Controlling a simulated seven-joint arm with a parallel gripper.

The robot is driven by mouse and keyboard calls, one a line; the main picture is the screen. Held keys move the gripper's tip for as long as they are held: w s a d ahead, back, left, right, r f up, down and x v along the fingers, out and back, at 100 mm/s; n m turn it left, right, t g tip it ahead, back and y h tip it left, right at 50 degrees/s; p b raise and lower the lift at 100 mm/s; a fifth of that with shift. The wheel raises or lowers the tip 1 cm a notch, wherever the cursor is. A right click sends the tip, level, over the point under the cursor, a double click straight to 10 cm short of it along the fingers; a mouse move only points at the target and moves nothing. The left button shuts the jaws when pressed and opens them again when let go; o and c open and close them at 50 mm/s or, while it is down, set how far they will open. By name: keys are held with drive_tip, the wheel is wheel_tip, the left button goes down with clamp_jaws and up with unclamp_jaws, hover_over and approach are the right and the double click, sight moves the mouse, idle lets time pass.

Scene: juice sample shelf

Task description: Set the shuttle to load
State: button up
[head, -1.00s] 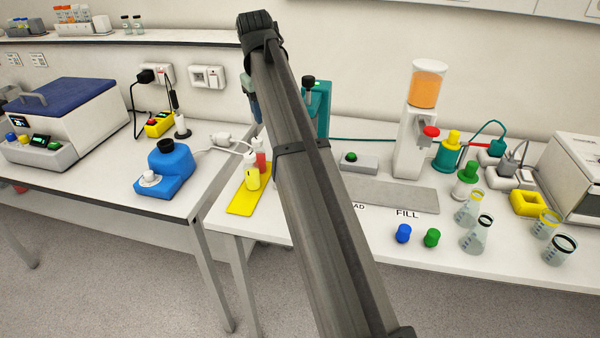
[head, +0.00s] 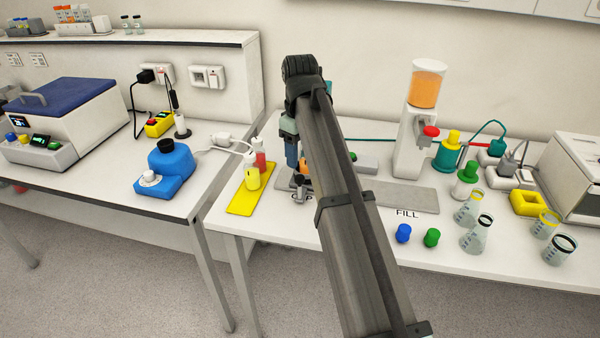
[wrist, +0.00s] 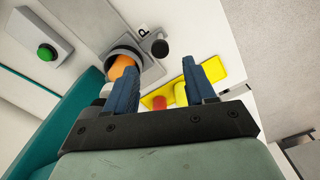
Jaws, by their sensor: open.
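The shuttle seems to be the round grey holder with orange contents (wrist: 124,66) on the grey track in the wrist view. A dark round knob (wrist: 160,47) stands beside it, near a printed "P". In the head view a grey knob (head: 299,188) shows at the track's left end, by the partly hidden CAP label. The track (head: 408,196) runs right towards the FILL label; my arm hides its middle and the LOAD label. My gripper (head: 292,166) is above the left end. In the wrist view its blue fingers (wrist: 160,66) are apart, with nothing between the tips.
A yellow mat (head: 240,208) with a yellow and a red bottle lies left of the track. A teal body (wrist: 45,135) and a green-button box (wrist: 42,48) are close by. The dispenser (head: 413,140), loose caps and flasks stand to the right.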

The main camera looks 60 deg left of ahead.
sight(300, 176)
wheel_tip(300, 176, down, 7)
drive_tip(key=shift+r, duration=0.2)
drive_tip(key=shift+c, duration=0.4)
clamp_jaws()
idle(0.4)
